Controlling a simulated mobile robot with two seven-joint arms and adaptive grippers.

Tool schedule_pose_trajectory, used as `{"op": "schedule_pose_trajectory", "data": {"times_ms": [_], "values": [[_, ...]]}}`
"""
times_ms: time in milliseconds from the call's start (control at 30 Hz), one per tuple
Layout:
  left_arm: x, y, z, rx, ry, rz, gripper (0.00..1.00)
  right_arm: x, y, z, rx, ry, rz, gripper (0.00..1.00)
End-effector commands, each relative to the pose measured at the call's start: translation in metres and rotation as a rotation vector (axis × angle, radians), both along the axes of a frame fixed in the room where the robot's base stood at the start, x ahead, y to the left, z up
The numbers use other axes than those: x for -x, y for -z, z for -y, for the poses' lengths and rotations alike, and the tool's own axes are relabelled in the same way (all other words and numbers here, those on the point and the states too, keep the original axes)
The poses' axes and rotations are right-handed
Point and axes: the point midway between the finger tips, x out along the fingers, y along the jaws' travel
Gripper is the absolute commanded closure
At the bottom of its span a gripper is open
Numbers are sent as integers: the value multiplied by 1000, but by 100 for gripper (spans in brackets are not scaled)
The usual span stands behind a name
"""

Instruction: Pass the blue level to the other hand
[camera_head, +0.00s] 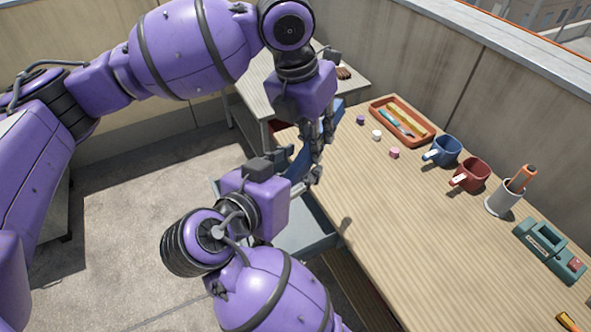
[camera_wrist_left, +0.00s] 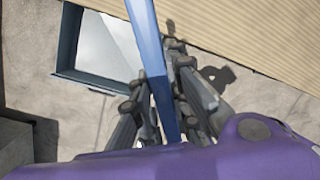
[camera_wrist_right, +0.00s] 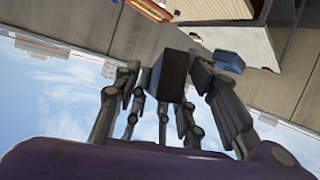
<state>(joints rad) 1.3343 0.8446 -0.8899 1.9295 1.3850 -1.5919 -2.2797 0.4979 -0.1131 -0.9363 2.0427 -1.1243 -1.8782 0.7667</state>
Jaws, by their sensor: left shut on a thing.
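The blue level (camera_head: 301,158) shows partly in the head view, largely hidden behind my grippers. In the left wrist view it is a long narrow blue bar (camera_wrist_left: 152,48) running down between the fingers of my left gripper (camera_wrist_left: 155,95). My left gripper (camera_head: 319,150) is shut on it and holds it in the air by the table's edge. My right gripper (camera_head: 309,179) is just below and close to the left one. Its fingers (camera_wrist_right: 165,80) stand apart in the right wrist view, with a dark block between them. I cannot tell whether it touches the level.
The wooden table (camera_head: 400,220) bears an orange tray (camera_head: 428,140), a blue mug (camera_head: 445,150), a red mug (camera_head: 470,173), a white pen cup (camera_head: 502,203), a green tool (camera_head: 546,250) and small cubes. A grey-blue bin (camera_head: 305,241) sits below the grippers.

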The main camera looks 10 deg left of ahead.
Motion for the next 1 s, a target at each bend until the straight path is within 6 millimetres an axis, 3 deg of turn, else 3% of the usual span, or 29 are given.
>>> {"op": "schedule_pose_trajectory", "data": {"times_ms": [33,300,367,400,567,867,1000], "values": [[0,0,0,0,0,1,100,0,0,0,0,0,0,66],[0,0,0,-1,1,1,100,0,0,0,0,1,0,100],[0,0,0,-1,1,1,100,0,0,0,0,1,0,100],[0,0,-1,-1,0,2,83,0,0,0,1,1,1,100],[0,0,0,0,0,1,62,0,0,0,1,1,1,100],[0,-1,0,0,0,1,62,0,0,0,1,1,1,100],[1,-12,-3,0,0,2,62,0,0,0,0,0,1,100]]}}
